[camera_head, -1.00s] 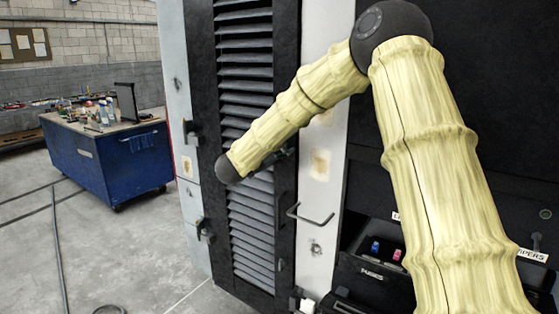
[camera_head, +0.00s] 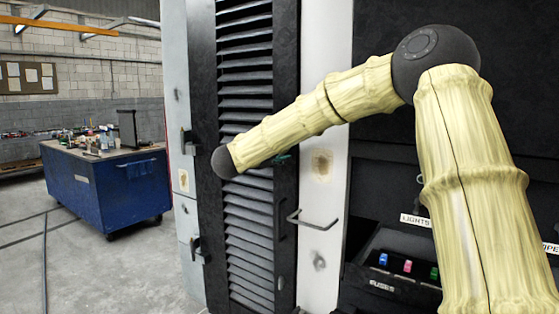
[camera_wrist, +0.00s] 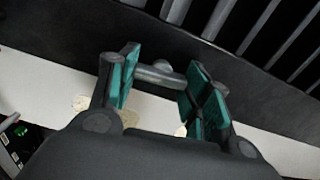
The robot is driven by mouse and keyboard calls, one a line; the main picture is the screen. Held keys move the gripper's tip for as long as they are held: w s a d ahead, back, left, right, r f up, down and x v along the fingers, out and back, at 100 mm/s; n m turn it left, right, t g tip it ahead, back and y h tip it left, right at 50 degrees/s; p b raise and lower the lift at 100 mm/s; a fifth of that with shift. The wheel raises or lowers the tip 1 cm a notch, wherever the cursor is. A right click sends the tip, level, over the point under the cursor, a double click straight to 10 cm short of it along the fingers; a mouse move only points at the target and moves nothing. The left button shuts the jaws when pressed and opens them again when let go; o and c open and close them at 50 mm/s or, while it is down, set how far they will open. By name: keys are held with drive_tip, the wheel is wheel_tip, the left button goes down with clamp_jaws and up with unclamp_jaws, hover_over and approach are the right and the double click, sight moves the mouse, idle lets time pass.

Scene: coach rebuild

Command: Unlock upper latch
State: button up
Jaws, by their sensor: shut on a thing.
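A black louvred door (camera_head: 245,90) stands beside a white post in the head view. In the wrist view my gripper (camera_wrist: 160,92) has its teal-padded fingers on either side of a grey metal bar, which I take to be the upper latch (camera_wrist: 158,76). The bar lies crosswise between the pads, over the dark door frame near the white post. Whether the latch has turned, I cannot tell.
A bar handle (camera_head: 312,220) sticks out lower on the post (camera_head: 325,60). More latches (camera_head: 188,140) sit on the door's left side. A fuse panel (camera_head: 395,268) is at right, behind my arm. A blue workbench (camera_head: 105,190) stands far left, with open floor before it.

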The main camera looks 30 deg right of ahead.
drive_tip(key=shift+m+b, duration=0.6)
drive_tip(key=shift+b, duration=0.2)
drive_tip(key=o, duration=1)
drive_tip(key=shift+d, duration=0.1)
drive_tip(key=shift+o, duration=0.2)
drive_tip(key=v, duration=1.2)
drive_tip(key=shift+f, duration=0.1)
